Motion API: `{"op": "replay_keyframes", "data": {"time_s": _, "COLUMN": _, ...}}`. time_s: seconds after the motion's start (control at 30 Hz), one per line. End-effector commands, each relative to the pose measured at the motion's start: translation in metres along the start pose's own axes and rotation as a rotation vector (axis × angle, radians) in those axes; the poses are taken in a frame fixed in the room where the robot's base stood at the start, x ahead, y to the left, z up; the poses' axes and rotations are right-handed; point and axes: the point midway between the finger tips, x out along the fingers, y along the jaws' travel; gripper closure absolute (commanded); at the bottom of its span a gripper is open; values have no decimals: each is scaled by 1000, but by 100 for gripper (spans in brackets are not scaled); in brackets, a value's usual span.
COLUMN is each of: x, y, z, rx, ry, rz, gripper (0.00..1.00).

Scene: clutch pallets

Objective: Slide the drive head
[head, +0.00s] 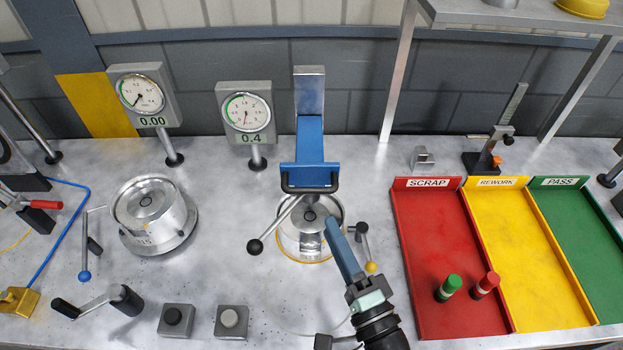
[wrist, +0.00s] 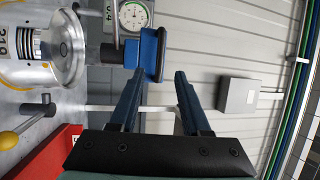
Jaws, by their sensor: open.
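The blue drive head (head: 310,150) sits on an upright grey column (head: 309,90) at the centre back of the bench. A black bar handle (head: 310,189) runs across its front. Below it stands a round metal clutch (head: 302,240) with a yellow ring at its base. My gripper (head: 331,222) is just in front and to the right of the handle, its fingers pointing back. In the wrist view my gripper (wrist: 153,80) has its two fingers apart with nothing between them. A blue part (wrist: 150,55), apparently the drive head, lies just beyond the left fingertip; contact is unclear.
A lever with a black knob (head: 255,246) juts left of the clutch, and a yellow-knobbed lever (head: 371,267) stands close to my gripper. Another round metal unit (head: 152,210) is at left. Red scrap (head: 420,240), yellow and green trays fill the right. Two dial gauges stand behind.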

Motion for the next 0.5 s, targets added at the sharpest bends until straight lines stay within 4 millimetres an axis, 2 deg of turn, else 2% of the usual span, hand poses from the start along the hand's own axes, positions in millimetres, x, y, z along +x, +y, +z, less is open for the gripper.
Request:
{"op": "replay_keyframes", "data": {"time_s": 0.1, "x": 29, "y": -6, "z": 0, "rx": 0, "ry": -4, "rz": -1, "gripper": 53}}
{"op": "replay_keyframes", "data": {"time_s": 0.3, "x": 69, "y": -4, "z": 0, "rx": -1, "ry": -3, "rz": -1, "gripper": 53}}
{"op": "replay_keyframes", "data": {"time_s": 0.5, "x": 92, "y": -2, "z": 0, "rx": -2, "ry": -2, "rz": 0, "gripper": 53}}
